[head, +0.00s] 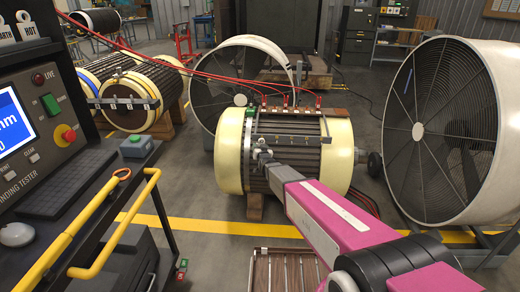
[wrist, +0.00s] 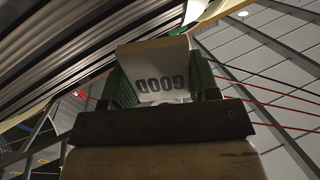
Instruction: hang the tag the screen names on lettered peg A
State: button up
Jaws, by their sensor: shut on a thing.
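My gripper (head: 262,154) is at the near side of the middle rotor (head: 285,170), just below the metal bar (head: 290,138) with small pegs. In the wrist view my gripper (wrist: 160,95) is shut on a white tag (wrist: 158,62) that reads GOOD, upside down in that picture. The tag cannot be made out in the head view. Letters on the pegs are too small to read, so I cannot tell which is peg A. The blue screen (head: 12,122) at the left edge is cut off; only "mm" and a "0" show.
Two white tags (head: 28,27) hang above the tester (head: 50,140) at top left. Big fans (head: 455,130) stand right of and behind the rotor. Red cables (head: 200,72) run over it from the left. Yellow rails (head: 120,225) stand at front left. Another rotor (head: 130,105) sits behind left.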

jog(key=o, duration=0.8)
jog(key=shift+s, duration=0.1)
jog(key=s+d+g+h, duration=0.1)
jog(key=s+d+g, duration=0.4)
jog(key=s+d, duration=0.3)
jog(key=s+d+f+g+h, duration=0.1)
jog(key=s+d+g, duration=0.5)
jog(key=s, duration=0.9)
jog(key=s+d+g+h, duration=0.2)
jog(key=s+d+g, duration=0.3)
jog(key=s+d, duration=0.5)
jog(key=shift+s+d+f+g, duration=0.1)
jog(key=shift+s+g, duration=0.1)
jog(key=shift+s, duration=0.5)
jog(key=shift+s+d+f+g, duration=0.1)
jog(key=shift+s+g, duration=0.1)
jog(key=shift+s, duration=0.45)
